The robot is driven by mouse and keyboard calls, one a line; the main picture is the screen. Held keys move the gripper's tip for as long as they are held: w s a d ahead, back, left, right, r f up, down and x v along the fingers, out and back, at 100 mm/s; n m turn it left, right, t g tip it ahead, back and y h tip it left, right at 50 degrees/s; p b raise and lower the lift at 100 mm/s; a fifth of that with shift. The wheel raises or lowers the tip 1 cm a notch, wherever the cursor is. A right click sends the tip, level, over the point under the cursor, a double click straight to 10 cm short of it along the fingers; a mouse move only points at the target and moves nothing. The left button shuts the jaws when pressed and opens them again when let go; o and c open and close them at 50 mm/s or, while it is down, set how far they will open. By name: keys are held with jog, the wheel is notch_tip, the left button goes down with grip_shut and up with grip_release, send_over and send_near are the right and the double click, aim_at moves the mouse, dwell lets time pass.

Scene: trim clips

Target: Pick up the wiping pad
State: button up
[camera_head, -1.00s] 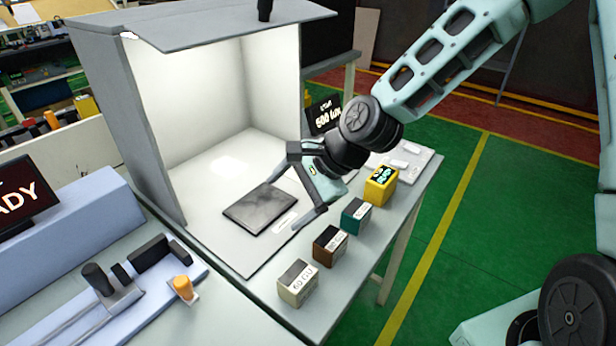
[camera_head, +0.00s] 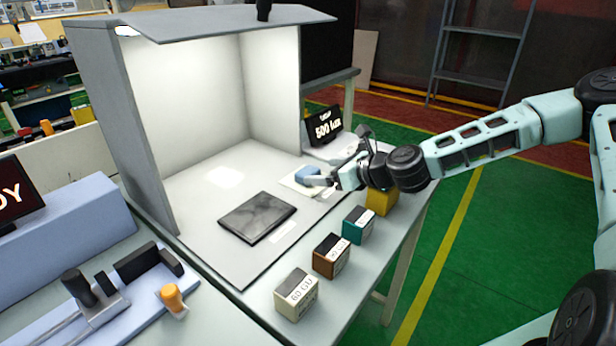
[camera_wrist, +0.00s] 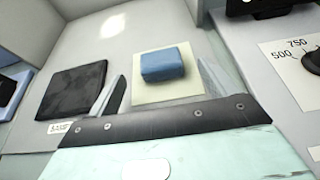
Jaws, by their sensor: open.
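The wiping pad (camera_head: 308,174) is a small blue block on a pale square mat (camera_head: 291,182), at the right side of the light booth floor. It also shows in the wrist view (camera_wrist: 162,64), on its cream mat (camera_wrist: 184,89). My gripper (camera_head: 326,177) is beside the pad in the head view, partly overlapping it. In the wrist view my gripper (camera_wrist: 160,84) has its two fingers spread wide, one to each side of the pad's line, with nothing between them held. The pad lies just beyond the fingertips.
A dark flat panel (camera_head: 257,217) lies left of the pad. Several labelled blocks, including a cream one (camera_head: 297,294) and a teal one (camera_head: 359,225), line the table's front edge. A 500 lux display (camera_head: 324,124) stands behind. The booth's grey side wall (camera_head: 122,130) is at left.

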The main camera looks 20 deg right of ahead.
aim_at(308, 170)
jog(key=x, duration=0.7)
jog(key=shift+w+a+p, duration=0.15)
jog(key=shift+p, duration=0.2)
jog(key=c, duration=1.1)
